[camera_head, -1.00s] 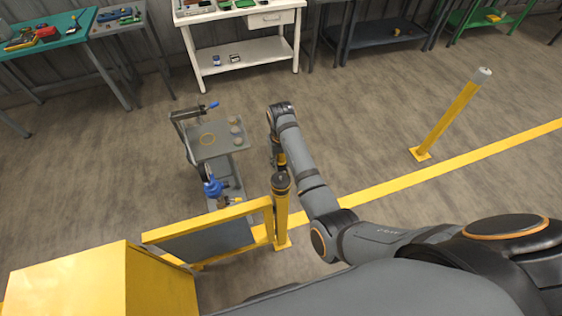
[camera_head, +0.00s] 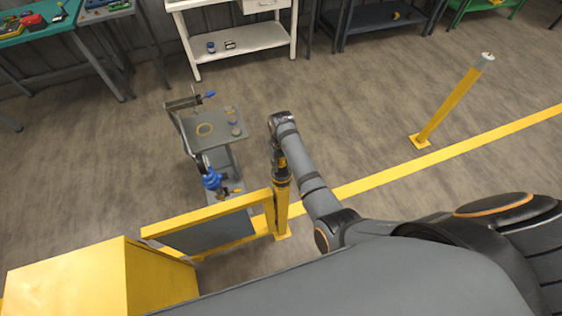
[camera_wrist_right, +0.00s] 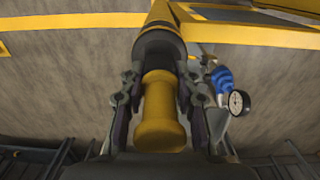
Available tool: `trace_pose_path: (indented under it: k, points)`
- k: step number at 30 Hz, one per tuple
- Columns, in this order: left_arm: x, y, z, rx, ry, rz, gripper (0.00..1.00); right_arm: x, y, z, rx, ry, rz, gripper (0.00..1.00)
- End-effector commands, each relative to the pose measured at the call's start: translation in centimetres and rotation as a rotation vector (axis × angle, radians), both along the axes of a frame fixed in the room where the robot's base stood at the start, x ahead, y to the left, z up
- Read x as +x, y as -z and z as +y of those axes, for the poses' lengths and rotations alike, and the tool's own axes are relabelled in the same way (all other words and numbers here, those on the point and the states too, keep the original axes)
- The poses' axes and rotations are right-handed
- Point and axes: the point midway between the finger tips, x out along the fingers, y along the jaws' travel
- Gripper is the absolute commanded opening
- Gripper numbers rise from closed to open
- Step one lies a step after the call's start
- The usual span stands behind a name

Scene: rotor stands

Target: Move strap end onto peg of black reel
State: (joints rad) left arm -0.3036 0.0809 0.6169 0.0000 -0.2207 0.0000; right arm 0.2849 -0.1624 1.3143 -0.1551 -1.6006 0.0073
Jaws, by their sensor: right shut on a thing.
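My right gripper (camera_head: 280,166) is above the yellow post (camera_head: 282,212) beside the yellow rail. In the right wrist view the gripper (camera_wrist_right: 158,95) is shut on a yellow spool-shaped piece (camera_wrist_right: 160,128), apparently the strap end. The black reel (camera_head: 281,182) is at the top of the post, and a black cylindrical part in line with the yellow piece shows in the wrist view (camera_wrist_right: 160,45). The two look in line and close or touching; I cannot tell whether the piece sits on a peg. No peg or strap is clearly visible. My left gripper is not in view.
A grey cart (camera_head: 214,128) with a blue valve (camera_head: 212,180) stands left of the post. A yellow rail (camera_head: 205,216) joins the post at left. Another yellow post (camera_head: 455,98) with a pale top stands at right. Open floor lies between the posts.

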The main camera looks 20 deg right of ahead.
Motion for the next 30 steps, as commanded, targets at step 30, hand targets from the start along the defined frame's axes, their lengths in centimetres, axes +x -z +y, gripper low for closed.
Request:
trace_pose_path:
  k: [30]
  points:
    - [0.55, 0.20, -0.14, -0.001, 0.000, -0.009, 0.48, 0.01, 0.94, 0.00, 0.000, 0.000, 0.000, 0.00]
